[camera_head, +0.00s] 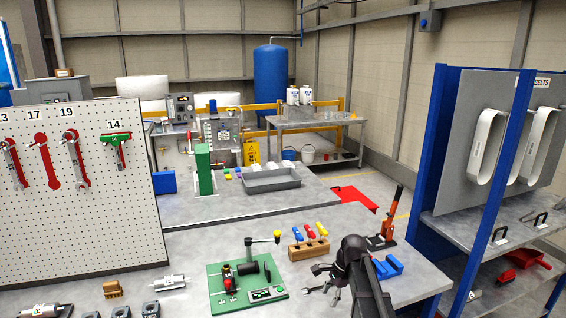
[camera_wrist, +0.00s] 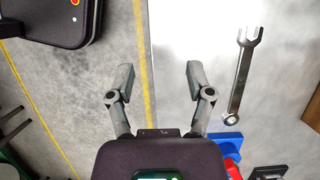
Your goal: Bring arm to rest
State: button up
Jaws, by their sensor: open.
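My gripper (camera_head: 322,270) is at the end of my black arm, low over the front workbench (camera_head: 190,245) near its right part. In the wrist view my gripper (camera_wrist: 160,83) has its two grey fingers spread wide apart. Nothing is between them. A steel wrench (camera_wrist: 242,75) lies on the bench to the right of the fingers, apart from them. The wrench (camera_head: 328,286) also shows in the head view, partly behind my arm.
A blue block (camera_head: 390,267) and an orange-handled tool (camera_head: 388,225) stand right of my arm. Left are a wooden screwdriver rack (camera_head: 309,249) and a green fixture board (camera_head: 222,291). A blue-framed shelf (camera_head: 437,150) stands right. The wrist view shows floor (camera_wrist: 60,90) beyond the bench edge.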

jog(key=s+d+f+n+h+b, duration=0.1)
jog(key=s+f+n+h+b, duration=0.1)
jog(key=s+n, duration=0.5)
jog(key=s+d+f+n+t+h+b, duration=0.1)
jog(key=s+f+n+b, duration=0.2)
jog(key=s+n, duration=0.4)
jog(key=shift+s+f+h, duration=0.4)
jog(key=shift+s+f, duration=0.1)
jog(key=shift+s, duration=0.3)
jog(key=shift+d, duration=0.1)
dwell(0.5)
jog(key=shift+c, duration=0.6)
